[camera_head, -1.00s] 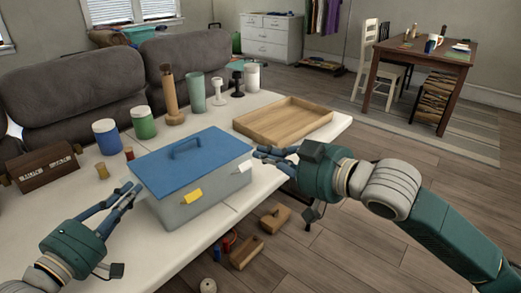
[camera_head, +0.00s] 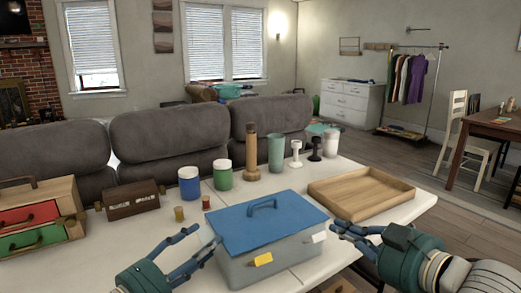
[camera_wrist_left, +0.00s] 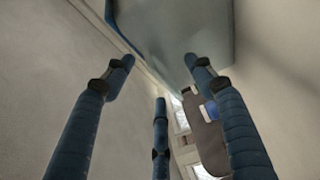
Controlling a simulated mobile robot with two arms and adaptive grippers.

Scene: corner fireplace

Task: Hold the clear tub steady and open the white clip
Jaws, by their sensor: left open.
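The clear tub (camera_head: 285,262) stands upright on the white table with a blue lid (camera_head: 265,226) on it, its handle on top. On its front wall are a yellow clip (camera_head: 262,259) at the left and the white clip (camera_head: 318,237) at the right, near the lid's edge. My left gripper (camera_head: 207,236) is open and empty beside the tub's left end. In the left wrist view its fingers are spread, with the tub wall (camera_wrist_left: 175,35) beyond them. My right gripper (camera_head: 338,229) is by the tub's right end, near the white clip; I cannot tell its opening or any contact.
A wooden tray (camera_head: 362,200) lies behind the right gripper. Blue (camera_head: 189,182) and green (camera_head: 223,174) jars, a wooden mill (camera_head: 251,155) and other items stand behind the tub. A drawer box (camera_head: 40,215) is at the left. Bare tabletop (camera_head: 130,245) lies left of the left gripper.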

